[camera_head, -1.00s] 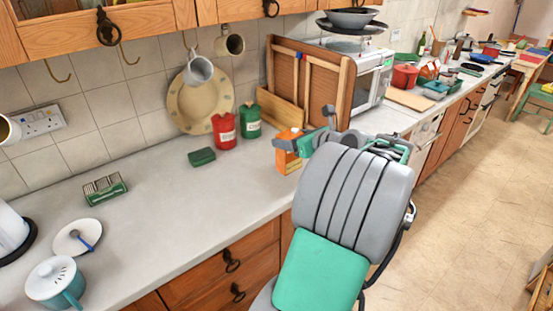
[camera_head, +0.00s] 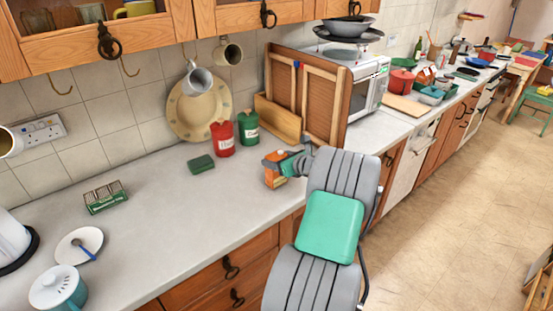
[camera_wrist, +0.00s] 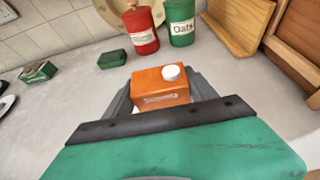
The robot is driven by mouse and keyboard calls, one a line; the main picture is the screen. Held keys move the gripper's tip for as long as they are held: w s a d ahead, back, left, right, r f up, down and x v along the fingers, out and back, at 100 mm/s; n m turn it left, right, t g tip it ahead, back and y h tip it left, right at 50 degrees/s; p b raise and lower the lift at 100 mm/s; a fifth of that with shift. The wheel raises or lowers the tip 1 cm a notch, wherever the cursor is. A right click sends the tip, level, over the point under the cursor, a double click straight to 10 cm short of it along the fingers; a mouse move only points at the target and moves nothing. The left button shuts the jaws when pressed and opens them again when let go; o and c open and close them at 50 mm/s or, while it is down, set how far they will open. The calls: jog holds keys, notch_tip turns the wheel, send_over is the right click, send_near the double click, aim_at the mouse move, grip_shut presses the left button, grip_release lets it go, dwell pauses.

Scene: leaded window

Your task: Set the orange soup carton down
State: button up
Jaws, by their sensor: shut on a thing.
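The orange soup carton (camera_head: 272,179) is upright over the worktop (camera_head: 165,240), near its front edge. My gripper (camera_head: 279,160) is shut on it, with the green and grey fingers across its upper part. In the wrist view the carton (camera_wrist: 161,86) shows its orange top with a white round cap, between my grey fingers. Its lower part is hidden there by my gripper. I cannot tell for certain whether its base touches the worktop.
Behind stand a red canister (camera_head: 223,139), a green oats canister (camera_head: 248,129) and a wooden rack (camera_head: 308,95) beside the microwave (camera_head: 370,85). A dark green block (camera_head: 200,164) lies left of the carton. The worktop between it and the white saucer (camera_head: 80,245) is mostly clear.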

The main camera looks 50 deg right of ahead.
jog(key=shift+f, duration=0.15)
jog(key=o, duration=1.5)
jog(key=shift+r, duration=0.2)
jog(key=b+v, duration=0.2)
jog(key=v, duration=1)
jog(key=w+a+n+g+y, duration=0.1)
jog(key=w+a+n+g, duration=0.25)
jog(key=a+n, duration=0.7)
jog(key=w+a+n+g+y, duration=0.2)
jog(key=w+a+n, duration=0.4)
jog(key=a, duration=0.8)
jog(key=s+a+n+g, duration=0.1)
jog(key=s+a+n, duration=0.4)
jog(key=a+n, duration=0.1)
jog(key=s+a+n+g+h, duration=0.1)
jog(key=s+a+n, duration=0.4)
jog(key=n, duration=0.3)
jog(key=s+a+n+g, duration=0.2)
jog(key=s+a+n, duration=0.4)
jog(key=a+n, duration=0.1)
jog(key=shift+s+a+f+h, duration=0.1)
jog(key=shift+a+f+h, duration=0.25)
jog(key=shift+a, duration=0.2)
